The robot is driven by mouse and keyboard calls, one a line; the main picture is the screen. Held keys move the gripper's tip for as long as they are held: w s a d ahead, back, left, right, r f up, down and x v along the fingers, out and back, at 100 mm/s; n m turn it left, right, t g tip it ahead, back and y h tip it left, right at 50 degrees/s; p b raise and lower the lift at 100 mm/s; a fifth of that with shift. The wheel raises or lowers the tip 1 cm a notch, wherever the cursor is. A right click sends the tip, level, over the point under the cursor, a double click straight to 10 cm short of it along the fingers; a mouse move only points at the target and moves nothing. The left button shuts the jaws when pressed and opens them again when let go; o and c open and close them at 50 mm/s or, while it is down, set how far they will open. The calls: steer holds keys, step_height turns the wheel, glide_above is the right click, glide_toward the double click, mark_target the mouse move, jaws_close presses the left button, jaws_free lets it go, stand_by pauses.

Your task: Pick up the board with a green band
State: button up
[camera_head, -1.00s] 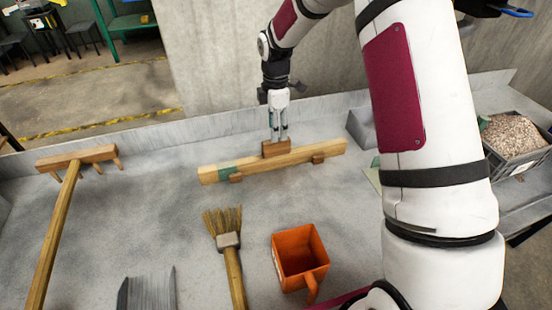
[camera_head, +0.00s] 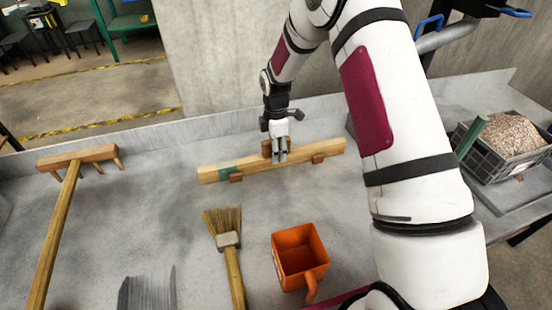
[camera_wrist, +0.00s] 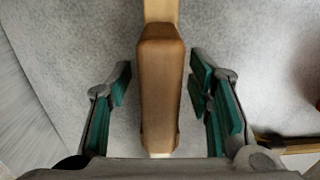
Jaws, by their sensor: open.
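The board with a green band (camera_head: 210,174) is a long pale wooden plank lying across the grey worktop in the head view. Its green band is near its left end, and brown wooden blocks sit along it. A brown block (camera_wrist: 160,90) stands at the board's middle. My gripper (camera_head: 280,157) is at the middle of the board, close to that block. In the wrist view my gripper (camera_wrist: 163,95) is open, with its green-padded fingers on either side of the block and gaps on both sides. A short piece of the pale board (camera_wrist: 160,11) shows beyond the block.
A wooden rake (camera_head: 60,225) lies at the left. A brush (camera_head: 230,250), an orange scoop (camera_head: 300,258) and a grey ridged piece (camera_head: 147,292) lie in front. A grey crate of grain (camera_head: 500,145) stands at the right. A raised edge and concrete wall run behind.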

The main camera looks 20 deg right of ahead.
jaws_close()
steer(key=shift+r, duration=0.2)
